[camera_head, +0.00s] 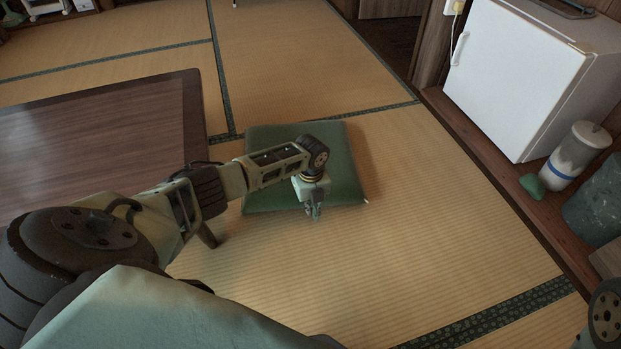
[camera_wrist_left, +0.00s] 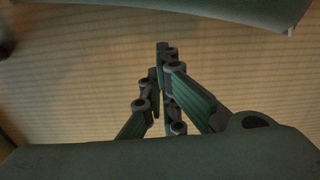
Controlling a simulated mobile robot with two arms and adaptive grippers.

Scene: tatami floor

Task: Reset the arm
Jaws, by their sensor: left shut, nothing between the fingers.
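My left arm reaches in from the left in the head view, bent at the wrist. My left gripper (camera_head: 315,216) points down at the near edge of a green floor cushion (camera_head: 270,152). In the left wrist view my left gripper (camera_wrist_left: 163,50) is shut, its fingertips together, with nothing between them and tatami behind. The cushion's edge (camera_wrist_left: 245,10) shows at the top of that view. Of my right arm, only a dark joint shows at the lower right corner of the head view; the right gripper is out of view.
A low wooden table (camera_head: 95,140) stands at the left. At the right, a white fridge (camera_head: 520,75) stands on a wooden ledge, with a lidded container (camera_head: 575,157), a green item (camera_head: 531,186) and a dark bin (camera_head: 598,205). The tatami (camera_head: 400,230) between cushion and ledge is clear.

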